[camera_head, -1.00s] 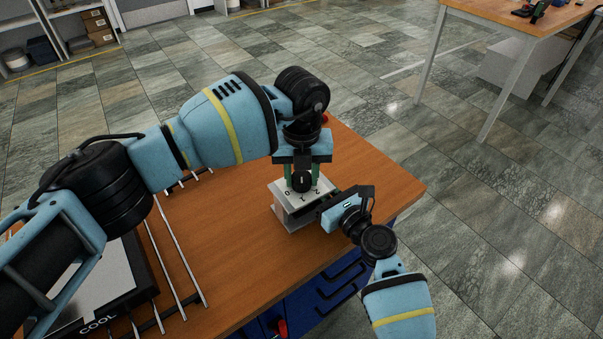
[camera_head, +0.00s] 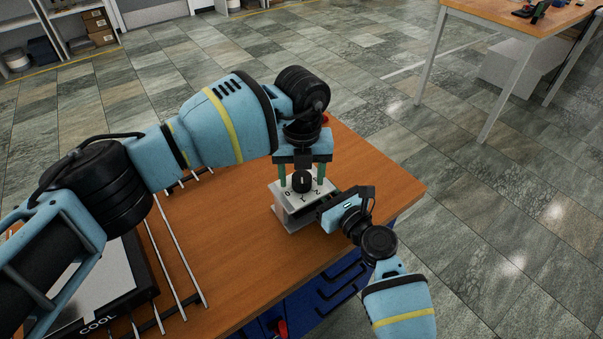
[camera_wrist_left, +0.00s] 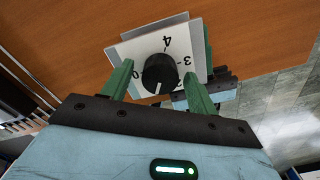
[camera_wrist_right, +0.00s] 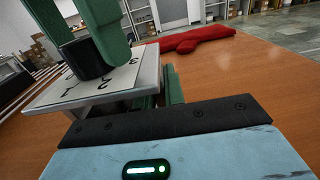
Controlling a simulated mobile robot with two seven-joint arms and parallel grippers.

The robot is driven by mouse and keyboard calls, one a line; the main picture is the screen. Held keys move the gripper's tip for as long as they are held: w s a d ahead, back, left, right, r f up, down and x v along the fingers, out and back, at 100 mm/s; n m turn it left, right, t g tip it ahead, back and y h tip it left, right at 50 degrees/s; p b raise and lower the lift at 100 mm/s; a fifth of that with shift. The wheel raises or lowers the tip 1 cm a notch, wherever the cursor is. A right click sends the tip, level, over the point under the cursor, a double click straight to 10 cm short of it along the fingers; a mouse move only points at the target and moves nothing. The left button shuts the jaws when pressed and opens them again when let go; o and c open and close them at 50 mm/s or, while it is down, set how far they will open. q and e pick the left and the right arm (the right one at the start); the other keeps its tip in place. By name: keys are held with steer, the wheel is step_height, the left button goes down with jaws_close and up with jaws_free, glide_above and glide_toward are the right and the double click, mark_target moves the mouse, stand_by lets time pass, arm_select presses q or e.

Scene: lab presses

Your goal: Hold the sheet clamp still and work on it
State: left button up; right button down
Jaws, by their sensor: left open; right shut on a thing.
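The sheet clamp (camera_head: 291,217) is a small pale metal block with a white numbered top plate. It stands near the front right edge of the wooden table. A black knob (camera_head: 302,182) sits on that plate, and also shows in the left wrist view (camera_wrist_left: 160,72). My left gripper (camera_head: 302,176) comes from above, open, with one green finger on each side of the knob and gaps between. My right gripper (camera_head: 322,217) is shut on the clamp's side from the right. Its fingers (camera_wrist_right: 160,95) are partly hidden under the plate in the right wrist view.
A dark-framed device marked COOL (camera_head: 110,285) lies at the table's left, beside thin metal rods (camera_head: 175,250). A red item (camera_wrist_right: 190,40) lies behind the clamp. The table middle (camera_head: 235,250) is clear. Another table (camera_head: 485,15) stands far right.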

arm_select(q)
step_height(320, 180, up, 12)
stand_by(0.5)
steer(key=shift+f, duration=0.1)
step_height(320, 180, up, 8)
glide_above(302, 177)
stand_by(0.8)
stand_by(0.6)
arm_select(e)
steer(key=c, duration=1.4)
jaws_free()
steer(key=v, duration=1.2)
steer(key=shift+f, duration=0.1)
